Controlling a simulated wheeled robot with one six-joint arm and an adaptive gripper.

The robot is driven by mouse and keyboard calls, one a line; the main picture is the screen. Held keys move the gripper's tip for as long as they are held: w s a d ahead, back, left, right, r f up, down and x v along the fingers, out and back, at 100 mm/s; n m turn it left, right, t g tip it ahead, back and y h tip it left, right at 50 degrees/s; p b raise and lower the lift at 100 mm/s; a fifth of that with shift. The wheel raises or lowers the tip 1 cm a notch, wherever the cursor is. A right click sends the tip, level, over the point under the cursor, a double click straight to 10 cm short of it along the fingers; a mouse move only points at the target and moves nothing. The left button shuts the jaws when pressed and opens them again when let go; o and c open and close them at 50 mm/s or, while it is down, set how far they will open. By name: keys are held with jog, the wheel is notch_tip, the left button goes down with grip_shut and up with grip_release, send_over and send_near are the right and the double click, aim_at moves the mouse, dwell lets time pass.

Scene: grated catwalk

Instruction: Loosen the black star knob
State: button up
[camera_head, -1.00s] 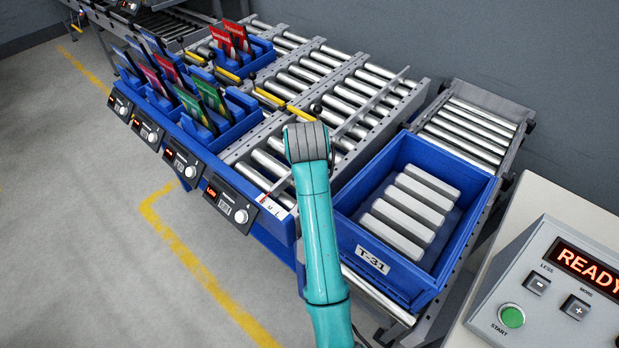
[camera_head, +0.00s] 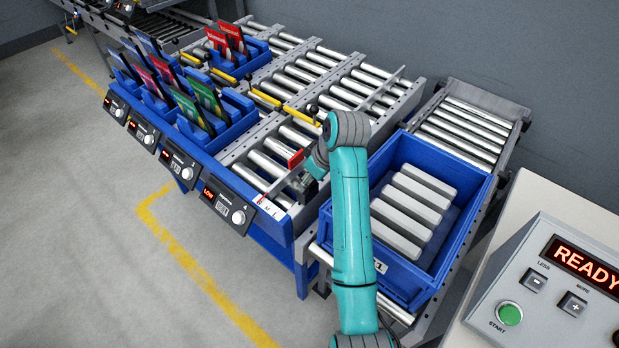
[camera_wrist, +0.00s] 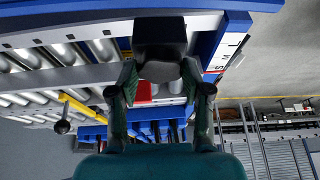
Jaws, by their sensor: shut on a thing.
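In the wrist view my gripper (camera_wrist: 162,80) has its two fingers on either side of a dark rounded piece, which I take to be the black star knob (camera_wrist: 160,69). A black block (camera_wrist: 160,32) adjoins it at the top. The knob's lobes cannot be made out. The size strip (camera_wrist: 232,48) with letters lies just right of it. In the head view my gripper (camera_head: 308,186) is low beside the lane's near end, partly hidden by my arm, and the knob cannot be made out there. The size strip (camera_head: 267,206) shows to its left.
A red plate (camera_head: 296,159) stands close by the gripper. Right of my arm, a blue tote (camera_head: 341,240) holds several pale bars (camera_head: 414,205). Blue card bins (camera_head: 237,124) stand left on the roller conveyor (camera_head: 340,85). A console (camera_head: 541,300) reading READY stands at right.

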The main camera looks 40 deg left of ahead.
jog(key=n, duration=0.2)
jog(key=n+g, duration=0.1)
jog(key=shift+w+n+g, duration=0.15)
jog(key=shift+n+g, duration=0.15)
jog(key=shift+n, duration=0.1)
jog(key=shift+w+n+g+h, duration=0.15)
jog(key=shift+n+g+h, duration=0.4)
jog(key=shift+n, duration=1.35)
jog(key=o, duration=1.1)
jog(key=shift+o, duration=0.2)
